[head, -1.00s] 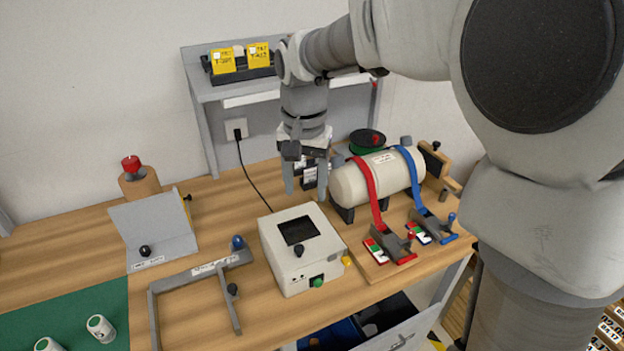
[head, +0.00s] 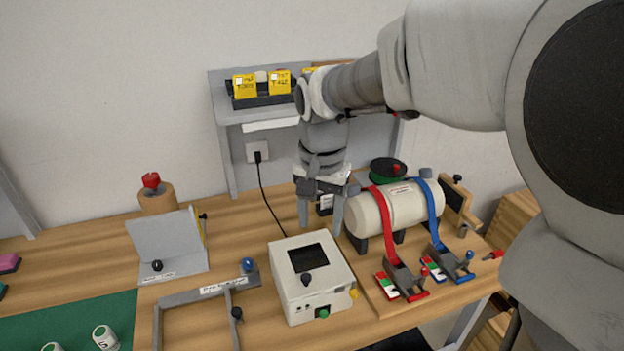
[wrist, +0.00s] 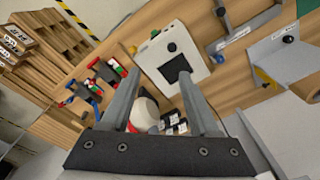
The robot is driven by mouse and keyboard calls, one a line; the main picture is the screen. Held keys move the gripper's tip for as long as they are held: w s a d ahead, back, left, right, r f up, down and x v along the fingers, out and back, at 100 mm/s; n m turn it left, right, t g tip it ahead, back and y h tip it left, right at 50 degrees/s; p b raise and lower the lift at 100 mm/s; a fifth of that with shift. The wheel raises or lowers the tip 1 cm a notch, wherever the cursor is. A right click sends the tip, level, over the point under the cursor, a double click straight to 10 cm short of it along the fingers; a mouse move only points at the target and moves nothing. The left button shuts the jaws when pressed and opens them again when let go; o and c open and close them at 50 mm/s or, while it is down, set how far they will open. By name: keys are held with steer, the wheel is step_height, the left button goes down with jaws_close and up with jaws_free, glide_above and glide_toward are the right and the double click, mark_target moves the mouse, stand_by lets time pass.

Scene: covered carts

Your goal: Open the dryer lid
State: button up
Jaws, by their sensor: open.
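The dryer seems to be the white box (head: 288,268) on the table in the head view. Its top has a dark window (head: 308,258) and a black knob (head: 306,280); a green button is on its front. The lid looks shut. My gripper (head: 320,225) is open and empty, pointing down behind the box, left of the cream cylinder. In the wrist view the box (wrist: 154,62) lies beyond my open fingers (wrist: 157,80), with its window (wrist: 175,68) and knob (wrist: 172,47) visible.
The cream cylinder (head: 400,205) with red and blue straps stands close right of my gripper. A grey bracket frame (head: 185,297) lies left of the box. A grey shelf (head: 222,150) with yellow cards stands behind. A black cable runs behind the box.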

steer(key=shift+r, duration=0.1)
steer(key=s+d+r+n+t, duration=0.2)
steer(key=s+d, duration=0.3)
steer(key=s, duration=0.3)
steer(key=s+d+r+n+t, duration=0.25)
steer(key=s+d, duration=0.25)
steer(key=s, duration=0.3)
steer(key=m+g+b, duration=0.2)
steer(key=m+g, duration=0.3)
steer(key=m, duration=0.1)
glide_above(306, 276)
step_height(306, 276, down, 6)
steer(key=shift+n, duration=0.25)
step_height(306, 276, down, 18)
steer(key=shift+r, duration=0.1)
steer(key=shift+c, duration=0.2)
jaws_close()
